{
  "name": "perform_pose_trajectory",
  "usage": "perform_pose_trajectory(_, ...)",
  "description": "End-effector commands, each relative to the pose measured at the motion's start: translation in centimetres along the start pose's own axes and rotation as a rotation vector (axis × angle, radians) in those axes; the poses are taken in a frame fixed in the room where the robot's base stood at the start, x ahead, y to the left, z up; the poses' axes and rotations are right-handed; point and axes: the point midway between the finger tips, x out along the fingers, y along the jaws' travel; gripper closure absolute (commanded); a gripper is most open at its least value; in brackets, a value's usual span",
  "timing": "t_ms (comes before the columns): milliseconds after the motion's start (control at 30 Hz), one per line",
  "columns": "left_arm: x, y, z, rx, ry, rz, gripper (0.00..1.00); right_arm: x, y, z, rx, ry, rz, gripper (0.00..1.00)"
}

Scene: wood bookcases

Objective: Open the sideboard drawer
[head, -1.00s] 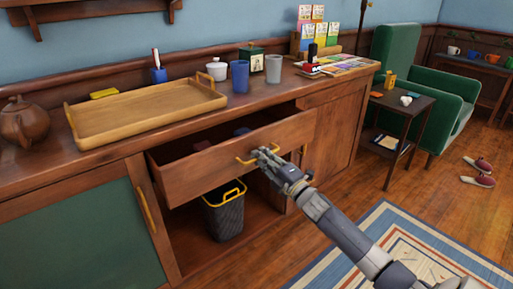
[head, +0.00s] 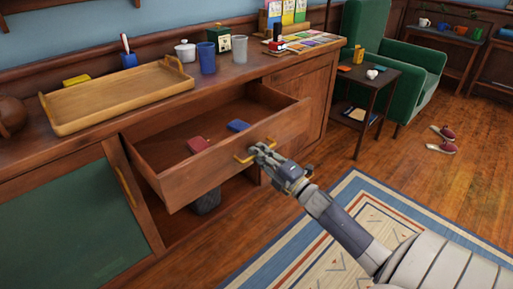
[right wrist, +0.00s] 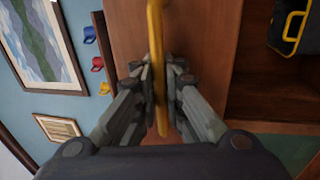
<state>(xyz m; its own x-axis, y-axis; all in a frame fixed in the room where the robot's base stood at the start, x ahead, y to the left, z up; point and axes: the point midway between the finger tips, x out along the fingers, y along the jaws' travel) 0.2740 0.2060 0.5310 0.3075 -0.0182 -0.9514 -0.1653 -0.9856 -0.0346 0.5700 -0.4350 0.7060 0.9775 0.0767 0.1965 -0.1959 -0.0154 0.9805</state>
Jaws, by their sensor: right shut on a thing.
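The sideboard drawer (head: 215,168) is pulled well out of the wooden sideboard. A red item (head: 199,144) and a blue item (head: 238,126) lie inside it. Its yellow handle (head: 243,158) is on the drawer front. My right gripper (head: 257,150) is shut on the handle near its right end. In the right wrist view the yellow handle (right wrist: 156,50) runs between the fingers of my right gripper (right wrist: 160,105), with the wooden drawer front behind. My left gripper is not in view.
A wooden tray (head: 75,120), blue cup (head: 207,60) and grey cup (head: 239,50) stand on the sideboard top. A dark basket (head: 206,201) sits under the drawer, partly hidden. A small table (head: 372,95) and green armchair (head: 405,65) stand to the right. The rug (head: 325,240) lies in front.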

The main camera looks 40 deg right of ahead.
Motion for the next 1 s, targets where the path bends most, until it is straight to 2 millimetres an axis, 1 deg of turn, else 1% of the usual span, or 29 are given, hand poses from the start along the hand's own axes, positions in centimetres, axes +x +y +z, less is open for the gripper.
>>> perform_pose_trajectory(200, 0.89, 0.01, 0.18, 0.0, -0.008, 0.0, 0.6, -0.38, -0.2, -0.07, 0.002, 0.0, -0.005, 1.0)
perform_pose_trajectory(467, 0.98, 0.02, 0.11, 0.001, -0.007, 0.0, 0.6, -0.38, -0.23, -0.08, 0.001, 0.0, -0.005, 1.0)
perform_pose_trajectory(500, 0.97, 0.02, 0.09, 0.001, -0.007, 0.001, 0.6, -0.38, -0.24, -0.08, 0.001, 0.0, -0.005, 0.91)
perform_pose_trajectory(600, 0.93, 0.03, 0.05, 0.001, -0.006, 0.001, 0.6, -0.37, -0.22, -0.08, 0.001, 0.0, -0.005, 0.71)
perform_pose_trajectory(900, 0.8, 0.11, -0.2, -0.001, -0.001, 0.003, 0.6, -0.32, -0.02, -0.02, 0.0, 0.0, -0.001, 0.71)
perform_pose_trajectory(1000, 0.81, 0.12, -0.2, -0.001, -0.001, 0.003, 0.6, -0.64, -0.04, -0.02, 0.001, 0.0, -0.002, 0.71)
